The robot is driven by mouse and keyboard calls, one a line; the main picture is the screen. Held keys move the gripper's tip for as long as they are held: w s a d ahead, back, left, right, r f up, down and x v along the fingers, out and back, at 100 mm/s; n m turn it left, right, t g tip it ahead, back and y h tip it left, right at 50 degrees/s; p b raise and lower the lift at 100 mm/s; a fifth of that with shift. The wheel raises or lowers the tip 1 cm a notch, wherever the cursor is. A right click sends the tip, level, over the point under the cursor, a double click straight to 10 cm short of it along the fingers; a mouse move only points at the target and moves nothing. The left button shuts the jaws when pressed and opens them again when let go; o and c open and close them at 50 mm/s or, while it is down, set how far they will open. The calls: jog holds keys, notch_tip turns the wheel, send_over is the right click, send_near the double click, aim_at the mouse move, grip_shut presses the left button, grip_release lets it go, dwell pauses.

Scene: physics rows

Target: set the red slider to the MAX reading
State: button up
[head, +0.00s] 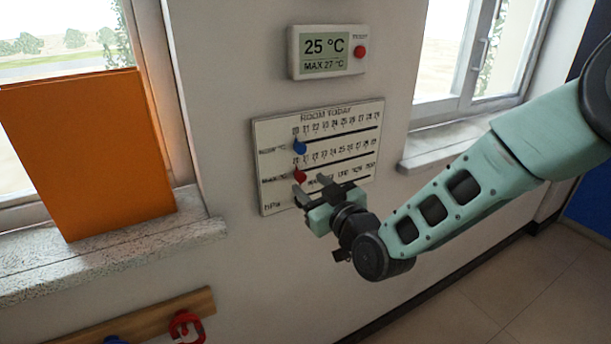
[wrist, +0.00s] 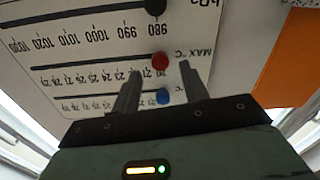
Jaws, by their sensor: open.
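The display (head: 326,51) on the wall reads 25 °C, with MAX 27 °C below. Under it hangs the white ROOM TODAY board (head: 262,150) with number scales and slots. The red slider (head: 299,175) is at the left end of its slot, near the 20 mark. The wrist view shows the board upside down, with the red slider (wrist: 159,62) between the fingertips and apart from both. My gripper (head: 312,186) is open in front of the board, just below and right of the red slider; whether it touches the board I cannot tell.
The blue slider (head: 299,147) sits above the red one, and the black slider (wrist: 154,6) is on the hPa row, hidden in the head view. An orange panel (head: 95,150) stands on the left sill. A red button (head: 360,52) is beside the display.

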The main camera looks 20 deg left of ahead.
aim_at(302, 178)
jog(key=shift+x, duration=1.65)
grip_shut()
jog(key=w+d+b, duration=0.2)
jog(key=w+d, duration=0.1)
jog(key=w, duration=0.1)
jog(key=w+d+b, duration=0.2)
jog(key=w+d, duration=0.2)
jog(key=w+d+b, duration=0.2)
jog(key=w+d, duration=0.2)
jog(key=shift+w, duration=0.4)
grip_release()
jog(key=b+v, duration=0.2)
jog(key=v, duration=1.5)
jog(key=shift+d+b, duration=0.2)
jog(key=shift+b, duration=0.2)
